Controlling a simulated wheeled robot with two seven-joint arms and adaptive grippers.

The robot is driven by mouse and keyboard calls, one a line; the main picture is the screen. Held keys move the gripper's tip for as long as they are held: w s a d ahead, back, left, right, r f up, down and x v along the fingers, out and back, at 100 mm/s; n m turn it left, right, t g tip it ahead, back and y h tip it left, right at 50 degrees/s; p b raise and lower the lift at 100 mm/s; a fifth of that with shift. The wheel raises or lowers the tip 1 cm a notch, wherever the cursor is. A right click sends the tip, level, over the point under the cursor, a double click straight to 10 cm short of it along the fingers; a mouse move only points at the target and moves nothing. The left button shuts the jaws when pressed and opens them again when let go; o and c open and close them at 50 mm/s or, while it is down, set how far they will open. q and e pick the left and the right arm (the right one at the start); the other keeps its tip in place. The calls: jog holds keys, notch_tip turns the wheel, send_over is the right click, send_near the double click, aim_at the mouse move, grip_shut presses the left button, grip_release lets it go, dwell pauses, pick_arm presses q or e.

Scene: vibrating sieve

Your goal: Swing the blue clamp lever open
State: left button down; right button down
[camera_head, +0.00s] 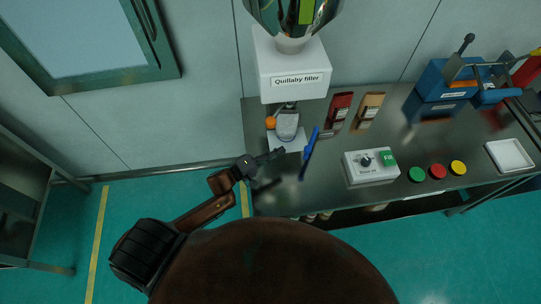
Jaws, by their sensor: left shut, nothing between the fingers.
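The blue clamp lever (310,144) is a slim blue bar at the left part of the steel bench, slanting up to the right. It stands beside a small white-based unit (287,138) that carries a grey rounded part. A small gap seems to separate the fingertips from the lever; exact contact cannot be told from above. My right gripper is not in view.
The Quillaby filler (292,80) stands behind the lever. Red (340,106) and tan (369,106) packs, a white control box (371,167), coloured discs (437,171), a blue machine (443,80) and a white tray (510,154) lie rightward.

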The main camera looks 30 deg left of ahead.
pick_arm(q)
jog(key=w+d, duration=0.3)
jog(key=d, duration=0.2)
jog(key=shift+w+d+f, duration=0.25)
jog(key=shift+w+d, duration=0.15)
jog(key=shift+s+p, duration=0.1)
jog(key=shift+p, duration=0.25)
